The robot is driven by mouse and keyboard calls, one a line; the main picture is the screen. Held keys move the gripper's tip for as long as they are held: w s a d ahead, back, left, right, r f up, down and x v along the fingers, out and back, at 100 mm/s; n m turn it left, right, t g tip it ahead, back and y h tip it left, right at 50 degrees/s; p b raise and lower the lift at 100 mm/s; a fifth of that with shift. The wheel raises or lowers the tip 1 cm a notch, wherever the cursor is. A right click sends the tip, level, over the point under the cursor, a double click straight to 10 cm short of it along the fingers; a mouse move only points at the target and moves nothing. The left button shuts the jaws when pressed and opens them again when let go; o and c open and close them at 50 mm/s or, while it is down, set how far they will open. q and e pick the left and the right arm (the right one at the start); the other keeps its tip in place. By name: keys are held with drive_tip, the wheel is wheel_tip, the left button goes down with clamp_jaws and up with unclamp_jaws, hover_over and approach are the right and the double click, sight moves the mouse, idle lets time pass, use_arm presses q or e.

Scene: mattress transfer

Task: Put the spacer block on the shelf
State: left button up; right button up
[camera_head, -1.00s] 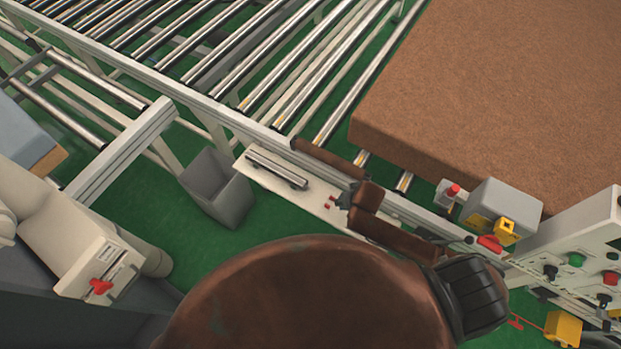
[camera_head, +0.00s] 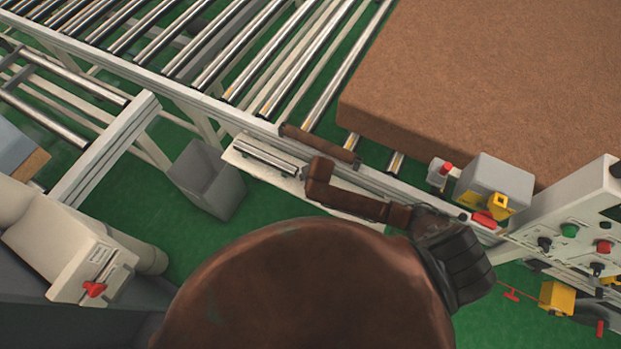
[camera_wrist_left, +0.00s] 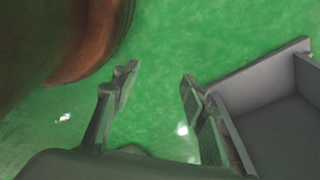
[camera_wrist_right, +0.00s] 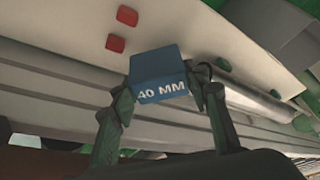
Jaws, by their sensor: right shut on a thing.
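The blue spacer block (camera_wrist_right: 160,75), marked "40 MM", is in my right gripper (camera_wrist_right: 162,92), with a finger on each side of it. In the head view the block and right gripper are hidden behind my brown arm. The shelf appears to be the pale narrow plate (camera_head: 236,161) along the conveyor frame. In the right wrist view a pale surface (camera_wrist_right: 75,22) with two red pieces lies beyond the block; I cannot tell if they touch. My left gripper (camera_wrist_left: 158,88) is open and empty above the green floor, hidden in the head view.
A grey bin (camera_head: 207,180) stands below the plate and shows beside my left gripper. A metal bar (camera_head: 265,157) lies on the plate. A brown mattress (camera_head: 490,80) rests on the rollers. A control panel (camera_head: 575,215) and grey box (camera_head: 497,183) stand at right.

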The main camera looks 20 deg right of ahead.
wheel_tip(320, 180, down, 3)
drive_tip(key=shift+w+a+f, duration=0.1)
drive_tip(key=shift+w+a, duration=0.05)
drive_tip(key=shift+f, duration=0.3)
use_arm(q)
drive_tip(key=shift+s+f, duration=0.4)
drive_tip(key=shift+s, duration=0.45)
use_arm(e)
drive_tip(key=o, duration=1.2)
